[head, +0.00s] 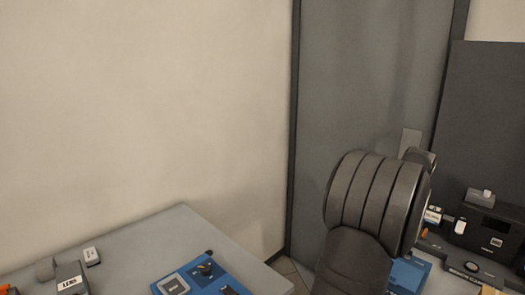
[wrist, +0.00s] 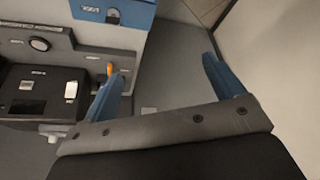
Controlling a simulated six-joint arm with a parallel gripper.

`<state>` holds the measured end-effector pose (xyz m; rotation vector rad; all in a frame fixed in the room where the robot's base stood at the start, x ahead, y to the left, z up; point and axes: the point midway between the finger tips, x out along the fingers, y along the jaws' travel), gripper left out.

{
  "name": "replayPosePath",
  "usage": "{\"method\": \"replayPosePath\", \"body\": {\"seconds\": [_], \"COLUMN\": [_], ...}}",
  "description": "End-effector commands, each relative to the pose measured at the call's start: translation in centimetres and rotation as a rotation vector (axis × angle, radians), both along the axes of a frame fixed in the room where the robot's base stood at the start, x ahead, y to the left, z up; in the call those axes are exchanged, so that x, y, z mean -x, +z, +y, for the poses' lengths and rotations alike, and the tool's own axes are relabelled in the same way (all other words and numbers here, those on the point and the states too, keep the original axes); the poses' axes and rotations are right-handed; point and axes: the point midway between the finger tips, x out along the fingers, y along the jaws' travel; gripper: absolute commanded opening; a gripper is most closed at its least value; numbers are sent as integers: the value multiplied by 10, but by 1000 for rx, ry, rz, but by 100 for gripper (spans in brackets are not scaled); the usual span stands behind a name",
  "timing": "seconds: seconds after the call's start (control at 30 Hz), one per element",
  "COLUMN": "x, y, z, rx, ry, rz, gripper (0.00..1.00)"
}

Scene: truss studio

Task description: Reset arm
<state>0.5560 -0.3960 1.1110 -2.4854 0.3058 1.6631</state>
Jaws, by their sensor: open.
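My gripper (wrist: 163,70) shows in the wrist view with its two blue fingers wide apart. It is open, and nothing is held between the fingers. A grey surface lies behind the gap. In the head view my dark, ribbed arm rises at the lower right, in front of a grey panel; the arm hides the gripper's fingers there.
A grey table (head: 180,228) at the lower left holds a blue tray (head: 232,284) and a box labelled LENS (head: 70,282). A black device (head: 490,232) stands at the right, also in the wrist view (wrist: 28,92). A blue box (wrist: 112,12) lies beyond the fingers.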

Motion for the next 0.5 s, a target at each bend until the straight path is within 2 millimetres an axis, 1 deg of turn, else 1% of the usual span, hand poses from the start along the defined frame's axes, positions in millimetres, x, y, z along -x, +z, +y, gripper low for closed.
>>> {"method": "replayPosePath", "body": {"seconds": [0.03,0.2,0.33,0.5], "x": [-6,-19,-23,-25], "y": [0,0,0,0], "z": [8,25,31,33], "rx": [0,0,0,0], "ry": [14,42,53,56], "rz": [0,0,0,0], "gripper": [87,87,87,87]}}
